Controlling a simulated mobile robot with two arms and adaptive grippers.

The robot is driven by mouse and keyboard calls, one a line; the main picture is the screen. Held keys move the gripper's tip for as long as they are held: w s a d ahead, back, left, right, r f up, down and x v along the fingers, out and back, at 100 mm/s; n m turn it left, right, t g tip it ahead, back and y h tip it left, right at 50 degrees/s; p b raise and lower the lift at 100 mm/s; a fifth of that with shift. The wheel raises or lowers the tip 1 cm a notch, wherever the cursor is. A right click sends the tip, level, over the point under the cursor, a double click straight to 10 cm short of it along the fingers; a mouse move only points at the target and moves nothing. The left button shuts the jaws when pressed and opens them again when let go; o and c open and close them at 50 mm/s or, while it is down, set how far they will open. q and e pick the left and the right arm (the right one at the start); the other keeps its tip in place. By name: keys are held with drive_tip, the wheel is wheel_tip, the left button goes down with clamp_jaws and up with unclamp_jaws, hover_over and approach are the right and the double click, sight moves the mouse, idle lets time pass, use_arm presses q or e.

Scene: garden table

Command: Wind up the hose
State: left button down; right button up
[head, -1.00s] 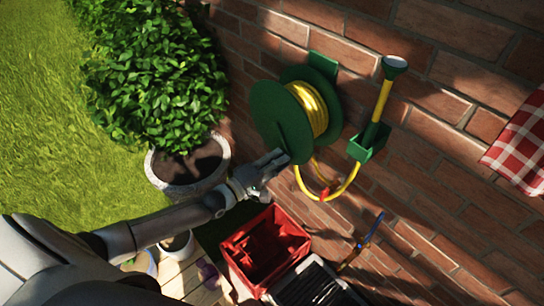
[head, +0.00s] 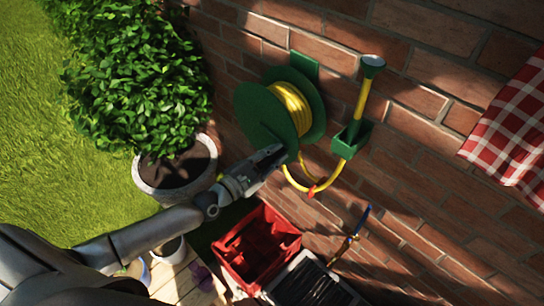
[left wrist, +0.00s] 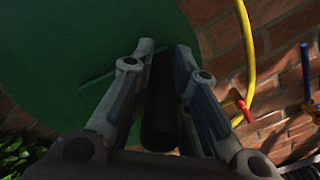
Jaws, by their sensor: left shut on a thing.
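The hose reel (head: 258,116) is a green drum on the brick wall, with yellow hose (head: 293,104) wound on it. A loop of hose hangs below it, with a red piece at the bottom, and leads to a yellow wand (head: 362,98) upright in a green holder (head: 350,141). My left gripper (head: 274,154) is at the lower edge of the reel's front disc. In the left wrist view the green disc (left wrist: 60,45) fills the upper left, and the fingers close around a dark crank handle (left wrist: 160,112). My right gripper is not in view.
A red crate (head: 242,238) and a dark tray (head: 305,284) stand below the reel. A potted bush (head: 140,90) is at left. A blue-tipped tool (head: 362,220) leans on the wall. A red checked cloth (head: 508,130) hangs at right.

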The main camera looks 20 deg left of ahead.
use_arm(q)
drive_tip(key=shift+r+n, duration=0.3)
drive_tip(key=shift+n, duration=0.1)
drive_tip(key=shift+r, duration=0.1)
drive_tip(key=c, duration=1.3)
unclamp_jaws()
drive_tip(key=shift+d, duration=0.1)
drive_tip(key=shift+s+a, duration=0.25)
drive_tip(key=shift+s, duration=0.15)
drive_tip(key=v, duration=1.1)
drive_tip(key=shift+s, duration=0.15)
drive_tip(key=shift+d, duration=0.15)
